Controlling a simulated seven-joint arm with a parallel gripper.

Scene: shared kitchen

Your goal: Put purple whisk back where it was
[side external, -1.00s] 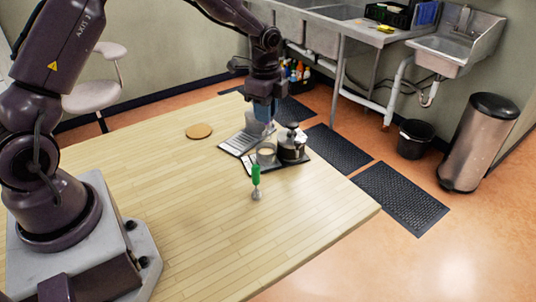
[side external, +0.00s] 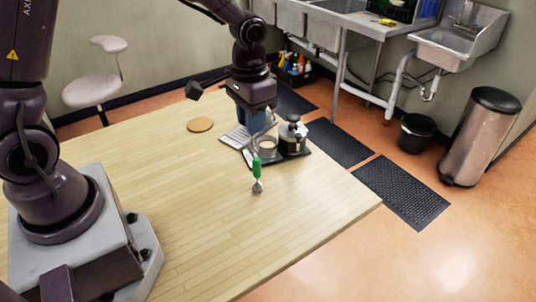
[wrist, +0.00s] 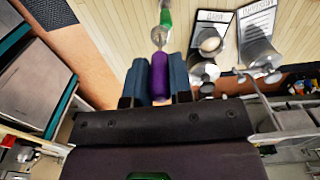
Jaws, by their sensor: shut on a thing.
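A round tan coaster (side external: 200,125) lies to the left. The near table surface is clear.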

